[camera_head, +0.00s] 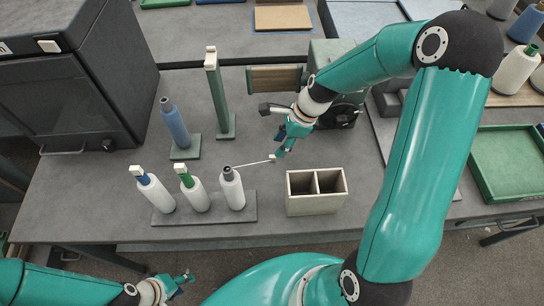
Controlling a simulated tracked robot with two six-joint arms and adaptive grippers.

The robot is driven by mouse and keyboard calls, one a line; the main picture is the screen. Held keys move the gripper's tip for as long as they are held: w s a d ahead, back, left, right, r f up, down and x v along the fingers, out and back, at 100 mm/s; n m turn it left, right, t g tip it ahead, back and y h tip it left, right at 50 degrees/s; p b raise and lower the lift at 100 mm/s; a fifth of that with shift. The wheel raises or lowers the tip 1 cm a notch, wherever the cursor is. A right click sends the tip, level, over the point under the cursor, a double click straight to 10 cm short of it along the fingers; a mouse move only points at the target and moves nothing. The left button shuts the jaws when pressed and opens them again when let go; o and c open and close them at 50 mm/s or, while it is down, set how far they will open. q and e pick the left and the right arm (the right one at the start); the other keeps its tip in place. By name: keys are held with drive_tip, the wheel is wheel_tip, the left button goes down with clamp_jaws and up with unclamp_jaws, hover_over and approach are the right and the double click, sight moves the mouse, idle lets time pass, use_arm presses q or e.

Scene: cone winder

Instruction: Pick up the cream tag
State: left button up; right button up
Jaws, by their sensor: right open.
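A small cream tag (272,157) is at the end of a thin pale thread on the grey table. The thread runs left to the dark top of the rightmost white cone (233,191) on a dark base. My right gripper (279,154) is open and points down right beside the tag; whether it touches the tag is too small to tell. My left gripper (186,281) is low at the left, in front of the table's near edge and far from the tag; its finger gap is unclear.
Two more white cones (155,191) (195,192) with pale pieces on top share the base. A blue cone (174,124) and a green post (216,95) stand behind. A green machine (330,65) is behind my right arm.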

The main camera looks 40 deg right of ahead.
sight(273, 156)
drive_tip(key=shift+p+x, duration=0.3)
drive_tip(key=shift+x, duration=2.5)
drive_tip(key=shift+s+a, duration=0.1)
drive_tip(key=shift+s, duration=0.05)
drive_tip(key=c, duration=0.8)
